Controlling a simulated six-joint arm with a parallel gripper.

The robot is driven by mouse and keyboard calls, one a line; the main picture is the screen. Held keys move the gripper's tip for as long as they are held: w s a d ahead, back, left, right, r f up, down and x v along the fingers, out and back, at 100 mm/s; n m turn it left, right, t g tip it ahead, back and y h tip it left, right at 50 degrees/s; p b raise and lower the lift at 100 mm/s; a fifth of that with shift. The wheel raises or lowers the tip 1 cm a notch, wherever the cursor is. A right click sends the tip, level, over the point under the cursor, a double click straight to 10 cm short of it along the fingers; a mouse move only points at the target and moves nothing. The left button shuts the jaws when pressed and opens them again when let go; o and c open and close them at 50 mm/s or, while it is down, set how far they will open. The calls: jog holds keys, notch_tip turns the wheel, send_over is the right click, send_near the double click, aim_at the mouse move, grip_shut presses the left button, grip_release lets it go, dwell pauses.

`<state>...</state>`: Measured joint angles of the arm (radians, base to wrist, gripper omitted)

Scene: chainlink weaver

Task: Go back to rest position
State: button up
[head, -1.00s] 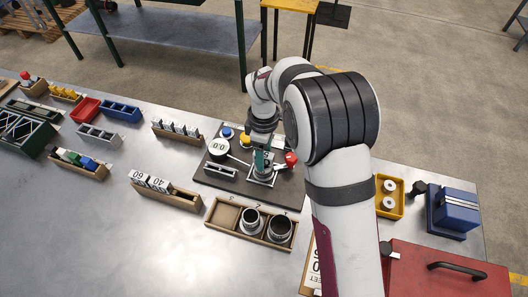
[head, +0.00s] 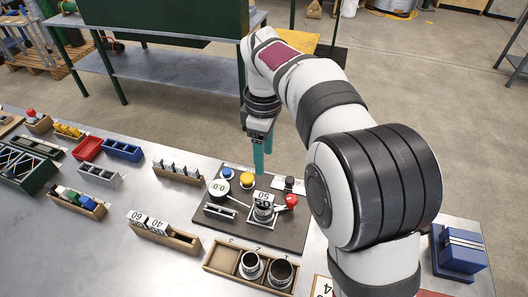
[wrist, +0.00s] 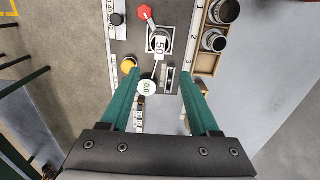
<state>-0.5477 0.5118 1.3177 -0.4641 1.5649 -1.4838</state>
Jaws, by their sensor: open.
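My gripper (head: 258,150) is raised above the back of the dark board (head: 287,229) on the table. Its green fingers point down. In the wrist view the two green fingers (wrist: 157,105) are spread apart with nothing between them, and the board lies below. My arm reaches from the right side of the head view, bent high over the table.
The board carries a block marked 50 (head: 263,198), a red knob (head: 291,200), a yellow button (head: 247,180) and a round 0.0 dial (head: 219,187). A wooden tray (head: 214,259) with cups stands in front. A blue device (head: 458,252) is at right. Air around the gripper is clear.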

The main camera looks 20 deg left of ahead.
dwell(0.3)
jog(key=s+d+r+m+y, duration=0.1)
jog(key=s+d+r+m, duration=0.2)
jog(key=s+d+m, duration=1.2)
jog(key=s+d+f+m, duration=0.2)
jog(key=s+m, duration=0.2)
jog(key=s, duration=0.1)
jog(key=s+d+f+m, duration=0.3)
jog(key=s+m, duration=0.1)
jog(key=s, duration=0.1)
jog(key=shift+s+m+y, duration=0.3)
jog(key=shift+s+y, duration=0.05)
jog(key=shift+y, duration=0.05)
jog(key=shift+c, duration=0.3)
